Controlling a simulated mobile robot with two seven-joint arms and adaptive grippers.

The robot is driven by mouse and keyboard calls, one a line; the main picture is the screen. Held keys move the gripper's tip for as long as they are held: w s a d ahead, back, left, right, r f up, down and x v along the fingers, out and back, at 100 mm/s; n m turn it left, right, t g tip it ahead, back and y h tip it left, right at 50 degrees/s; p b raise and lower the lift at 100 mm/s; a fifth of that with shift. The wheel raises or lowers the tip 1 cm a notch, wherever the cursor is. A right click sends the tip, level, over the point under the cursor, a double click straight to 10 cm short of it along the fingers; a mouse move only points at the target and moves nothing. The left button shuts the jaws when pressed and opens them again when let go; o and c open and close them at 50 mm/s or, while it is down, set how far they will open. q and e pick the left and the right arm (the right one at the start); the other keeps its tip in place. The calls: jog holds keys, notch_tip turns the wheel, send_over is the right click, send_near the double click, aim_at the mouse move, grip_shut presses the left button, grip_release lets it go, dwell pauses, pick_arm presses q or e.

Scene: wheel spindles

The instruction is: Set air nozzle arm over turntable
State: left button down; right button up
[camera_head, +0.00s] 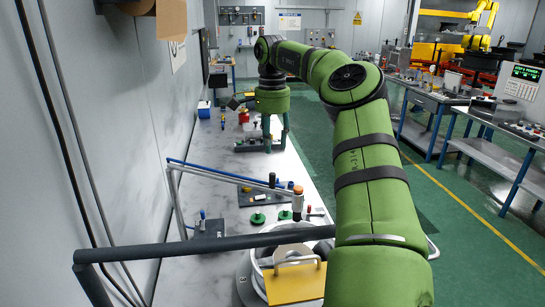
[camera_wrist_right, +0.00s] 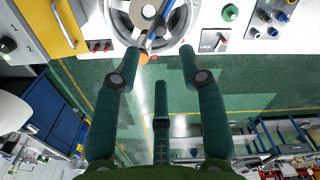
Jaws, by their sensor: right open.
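The air nozzle arm (camera_head: 225,172) is a thin blue and grey bar along the left of the bench, ending at an upright handle with an orange top (camera_head: 297,190). In the right wrist view the nozzle arm (camera_wrist_right: 160,22) crosses the turntable's edge. The turntable (camera_head: 262,262) is a pale round disc at the front, partly covered by a yellow plate. In the wrist view the turntable (camera_wrist_right: 178,38) is at the top. My right gripper (camera_head: 267,140) points down over the bench, beyond the nozzle arm. Its green fingers (camera_wrist_right: 162,75) are apart, holding nothing. My left gripper is out of view.
Green knobs (camera_head: 257,217) and a small dark plate with a blue fitting (camera_head: 207,228) stand nearby. The wall closes the left side; green floor (camera_head: 430,185) lies right.

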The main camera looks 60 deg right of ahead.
notch_tip(320, 180, up, 2)
jog(key=shift+r, duration=0.2)
dwell(0.6)
